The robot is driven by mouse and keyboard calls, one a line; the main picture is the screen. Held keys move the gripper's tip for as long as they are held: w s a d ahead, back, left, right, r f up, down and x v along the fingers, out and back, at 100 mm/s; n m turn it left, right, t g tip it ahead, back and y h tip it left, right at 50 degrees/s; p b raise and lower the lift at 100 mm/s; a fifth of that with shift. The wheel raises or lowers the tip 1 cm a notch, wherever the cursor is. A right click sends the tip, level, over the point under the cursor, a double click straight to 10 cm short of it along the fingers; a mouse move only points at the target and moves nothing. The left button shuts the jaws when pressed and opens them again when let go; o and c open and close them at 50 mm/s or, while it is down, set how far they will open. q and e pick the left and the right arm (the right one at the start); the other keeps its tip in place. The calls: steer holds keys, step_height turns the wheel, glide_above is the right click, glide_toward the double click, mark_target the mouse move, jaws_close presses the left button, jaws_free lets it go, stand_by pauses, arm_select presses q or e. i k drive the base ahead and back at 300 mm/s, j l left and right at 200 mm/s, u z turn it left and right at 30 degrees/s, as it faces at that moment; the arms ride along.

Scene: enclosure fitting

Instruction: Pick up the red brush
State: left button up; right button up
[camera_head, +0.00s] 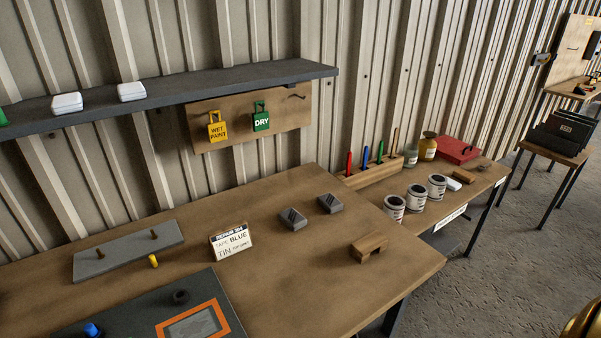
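The red brush (349,163) stands upright in a wooden rack (372,177) at the back of the right-hand table. Only its red handle shows; its lower end is hidden in the rack. A blue brush (365,156), a green brush (380,152) and a wood-coloured one (394,143) stand to its right in the same rack. Neither of my grippers shows in the head view.
Several white-labelled tins (416,197) stand in front of the rack. A jar (411,155), an amber jar (428,146) and a red case (458,150) are to its right. The nearer workbench (300,270) holds grey blocks (293,219), a sign (231,242) and a wooden block (369,247).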

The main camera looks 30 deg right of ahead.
mark_target(348, 160)
steer(key=l+u, duration=0.2)
steer(key=l, duration=0.2)
steer(key=l+u, duration=0.2)
steer(key=l, duration=0.2)
steer(key=k+l+u, duration=0.2)
steer(key=l, duration=0.2)
steer(key=l+u, duration=0.2)
steer(key=l, duration=0.2)
steer(key=k+l+u, duration=0.1)
steer(key=l+u, duration=0.15)
steer(key=k+l+u, duration=0.2)
steer(key=l, duration=0.25)
